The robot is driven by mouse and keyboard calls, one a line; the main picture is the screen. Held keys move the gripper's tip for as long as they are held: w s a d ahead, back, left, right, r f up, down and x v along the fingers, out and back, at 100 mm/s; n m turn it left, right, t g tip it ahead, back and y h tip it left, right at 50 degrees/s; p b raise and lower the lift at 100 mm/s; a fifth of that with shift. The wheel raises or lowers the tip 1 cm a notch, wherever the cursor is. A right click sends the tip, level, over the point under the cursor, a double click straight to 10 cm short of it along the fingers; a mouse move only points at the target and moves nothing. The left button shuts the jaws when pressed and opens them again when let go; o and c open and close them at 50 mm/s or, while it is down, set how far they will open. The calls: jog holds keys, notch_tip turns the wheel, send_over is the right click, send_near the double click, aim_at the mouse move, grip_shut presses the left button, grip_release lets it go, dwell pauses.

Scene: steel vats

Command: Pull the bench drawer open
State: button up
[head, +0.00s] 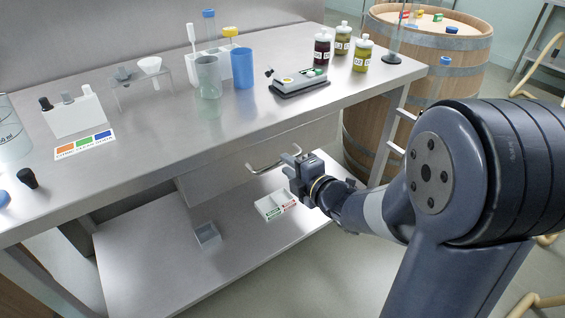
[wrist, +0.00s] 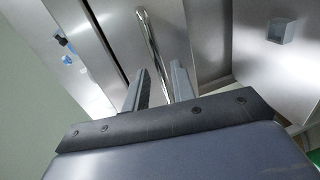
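The bench drawer (head: 225,180) hangs under the steel bench top, its front facing me. Its bar handle (head: 273,163) stands out from the front; I see no clear gap that shows the drawer drawn out. My gripper (head: 291,160) is just to the right of the handle, at about its height. In the wrist view the handle (wrist: 149,40) runs down toward the space between the two separated fingers of my gripper (wrist: 161,78). The fingers are open; I cannot tell whether the bar lies between them or just beyond the tips.
The bench top (head: 160,125) holds beakers, bottles, a blue cup (head: 242,68) and a small device (head: 300,82). Below, the lower shelf (head: 150,260) carries a grey box (head: 208,236) and a white tray (head: 268,207). A wooden barrel (head: 370,130) stands right of the bench.

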jog(key=shift+x, duration=1.8)
grip_shut()
